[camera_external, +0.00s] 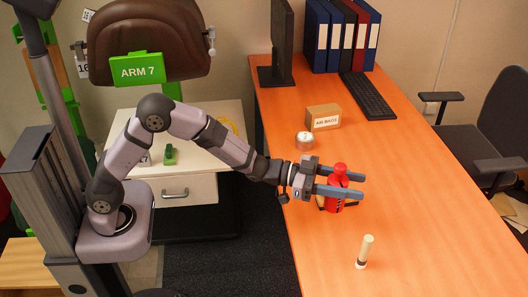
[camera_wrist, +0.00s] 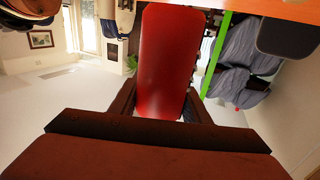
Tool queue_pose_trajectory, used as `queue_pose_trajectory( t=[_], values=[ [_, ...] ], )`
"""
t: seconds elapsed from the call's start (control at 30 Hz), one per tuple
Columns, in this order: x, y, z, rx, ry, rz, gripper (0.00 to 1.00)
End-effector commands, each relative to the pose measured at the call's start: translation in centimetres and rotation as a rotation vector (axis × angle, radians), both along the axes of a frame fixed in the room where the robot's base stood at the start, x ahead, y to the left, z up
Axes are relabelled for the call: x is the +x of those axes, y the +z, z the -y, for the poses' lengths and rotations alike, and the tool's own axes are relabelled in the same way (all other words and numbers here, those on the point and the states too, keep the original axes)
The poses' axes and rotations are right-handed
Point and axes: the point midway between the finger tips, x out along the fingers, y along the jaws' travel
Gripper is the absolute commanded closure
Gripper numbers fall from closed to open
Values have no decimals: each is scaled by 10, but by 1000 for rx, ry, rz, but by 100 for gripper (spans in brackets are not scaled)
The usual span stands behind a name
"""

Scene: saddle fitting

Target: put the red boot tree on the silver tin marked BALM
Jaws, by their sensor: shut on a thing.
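The red boot tree (camera_external: 339,177) is upright between the two fingers of my gripper (camera_external: 358,186), over the left part of the orange desk. My gripper is shut on it, and the fingers hide part of its middle. I cannot tell whether its lower end touches the desk. In the wrist view the red boot tree (camera_wrist: 167,60) fills the space between the fingers. A small silver tin (camera_external: 304,141) stands near the desk's left edge, behind and left of my gripper, apart from the boot tree. Its marking is too small to read.
A cardboard box marked AIR BAGS (camera_external: 323,117) stands just behind the tin. A keyboard (camera_external: 367,95), monitor and binders are farther back. The desk's right side is clear.

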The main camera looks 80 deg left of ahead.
Motion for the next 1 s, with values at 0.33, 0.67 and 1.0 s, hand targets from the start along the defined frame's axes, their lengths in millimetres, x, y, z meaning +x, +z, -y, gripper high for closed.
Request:
queue_pose_trajectory(
  t=[0.33, 0.67, 1.0],
  values=[
    [43, 16, -158, 5, 270, 3, 84],
    [43, 32, -316, 2, 522, 2, 84],
    [22, 43, -417, -4, 684, 3, 84]
  ],
)
